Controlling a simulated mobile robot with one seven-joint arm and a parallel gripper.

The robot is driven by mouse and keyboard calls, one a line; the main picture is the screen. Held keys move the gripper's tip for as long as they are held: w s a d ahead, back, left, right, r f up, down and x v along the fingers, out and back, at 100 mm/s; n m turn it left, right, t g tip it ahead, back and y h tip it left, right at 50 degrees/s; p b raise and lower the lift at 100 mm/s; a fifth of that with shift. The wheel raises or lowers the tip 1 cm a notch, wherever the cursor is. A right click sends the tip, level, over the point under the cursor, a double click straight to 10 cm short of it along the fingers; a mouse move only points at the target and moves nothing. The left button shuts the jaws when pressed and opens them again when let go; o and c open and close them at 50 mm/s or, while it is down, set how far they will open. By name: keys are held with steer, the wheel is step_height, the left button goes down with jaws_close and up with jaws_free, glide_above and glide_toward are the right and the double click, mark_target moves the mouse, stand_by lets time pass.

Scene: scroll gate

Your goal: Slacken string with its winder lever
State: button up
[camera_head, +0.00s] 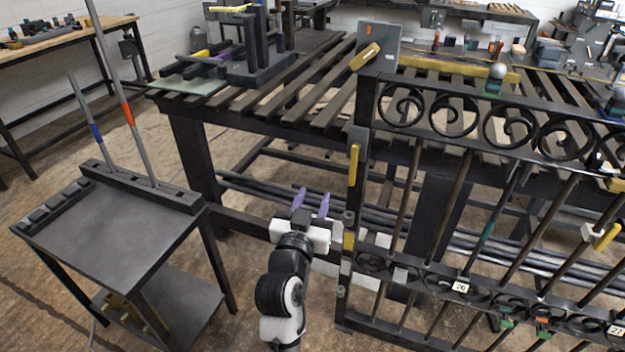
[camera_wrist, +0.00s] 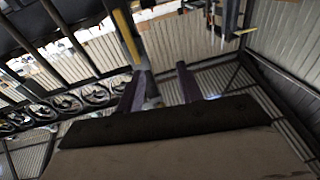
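The black scroll gate (camera_head: 430,265) stands right of centre in the head view. A grey box with a yellow lever (camera_head: 366,57) sits at the top of its left post, the lever tilted. A yellow upright handle (camera_head: 353,165) is lower on that post. I cannot tell which of these is the winder lever, and I cannot make out a string. My gripper (camera_head: 312,203) has two purple fingers, apart and empty, left of the post and below the handle. In the wrist view, my gripper (camera_wrist: 160,84) is open, with a yellow bar (camera_wrist: 127,35) beyond its left finger.
A slatted bench (camera_head: 290,90) stands behind the gate, holding clamps and tools. A dark side table (camera_head: 110,235) with upright rods is at the left. Several pipes (camera_head: 255,187) lie below the bench. Open floor (camera_head: 245,300) lies between side table and gate.

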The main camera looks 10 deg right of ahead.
mark_target(351, 176)
steer(key=s+d+f+m+g+h, duration=0.1)
steer(key=s+d+f+g+h, duration=0.1)
steer(key=d+f, duration=0.15)
steer(key=shift+y, duration=0.3)
steer(key=p+x, duration=0.1)
steer(key=x, duration=0.3)
steer(key=p+x, duration=0.1)
steer(key=x, duration=0.3)
steer(key=p+x, duration=0.1)
steer(key=x, duration=0.3)
steer(key=shift+w+d+r, duration=0.3)
steer(key=shift+w+d+f, duration=0.1)
steer(key=shift+w+d, duration=0.2)
steer(key=shift+w, duration=0.2)
jaws_close()
